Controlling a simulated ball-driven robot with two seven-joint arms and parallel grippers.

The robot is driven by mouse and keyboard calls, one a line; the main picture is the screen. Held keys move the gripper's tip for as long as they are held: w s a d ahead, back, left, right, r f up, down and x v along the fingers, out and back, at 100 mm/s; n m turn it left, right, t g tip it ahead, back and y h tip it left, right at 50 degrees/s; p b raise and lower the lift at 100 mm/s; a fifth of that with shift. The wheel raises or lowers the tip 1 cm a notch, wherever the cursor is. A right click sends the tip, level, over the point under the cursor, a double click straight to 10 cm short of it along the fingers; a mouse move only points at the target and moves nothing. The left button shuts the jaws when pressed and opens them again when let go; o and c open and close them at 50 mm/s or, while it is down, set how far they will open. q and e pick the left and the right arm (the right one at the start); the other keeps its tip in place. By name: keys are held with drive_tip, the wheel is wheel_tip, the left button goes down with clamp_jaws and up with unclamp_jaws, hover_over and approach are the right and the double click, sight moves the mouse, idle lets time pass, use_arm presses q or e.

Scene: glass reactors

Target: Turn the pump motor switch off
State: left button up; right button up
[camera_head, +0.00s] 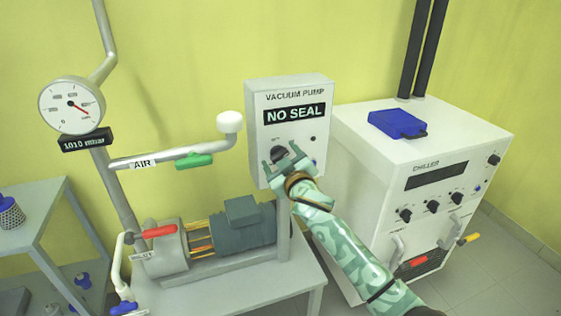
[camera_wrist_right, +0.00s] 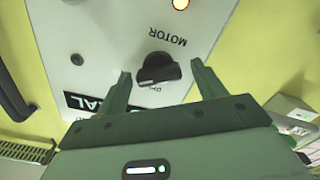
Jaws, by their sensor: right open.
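In the right wrist view, the black motor switch (camera_wrist_right: 158,69) lies between the two open fingers of my right gripper (camera_wrist_right: 161,72), beside the upside-down "MOTOR" label. The fingers look apart from the knob on both sides. I cannot tell whether they touch the panel. My left gripper is not in view.
A lit lamp (camera_wrist_right: 181,4) shows beyond the switch in the wrist view. The pump (camera_head: 235,235) stands on a bench below the box. The white chiller (camera_head: 425,140) stands to the right, with a blue object (camera_head: 396,123) on top. The AIR pipe (camera_head: 175,155) runs left of the box.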

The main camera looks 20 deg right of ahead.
drive_tip(key=c, duration=1)
drive_tip(key=shift+n+p, duration=0.3)
drive_tip(key=shift+o, duration=0.2)
drive_tip(key=n+p, duration=0.1)
drive_tip(key=n, duration=0.2)
drive_tip(key=shift+n+p, duration=0.4)
drive_tip(key=n+p, duration=0.1)
drive_tip(key=n, duration=0.3)
drive_tip(key=shift+a+f+n+p, duration=0.1)
drive_tip(key=shift+n+p, duration=0.1)
drive_tip(key=shift+n, duration=0.65)
drive_tip(key=shift+f+n+p, duration=0.1)
drive_tip(key=shift+n+p, duration=0.05)
drive_tip(key=shift+n, duration=0.7)
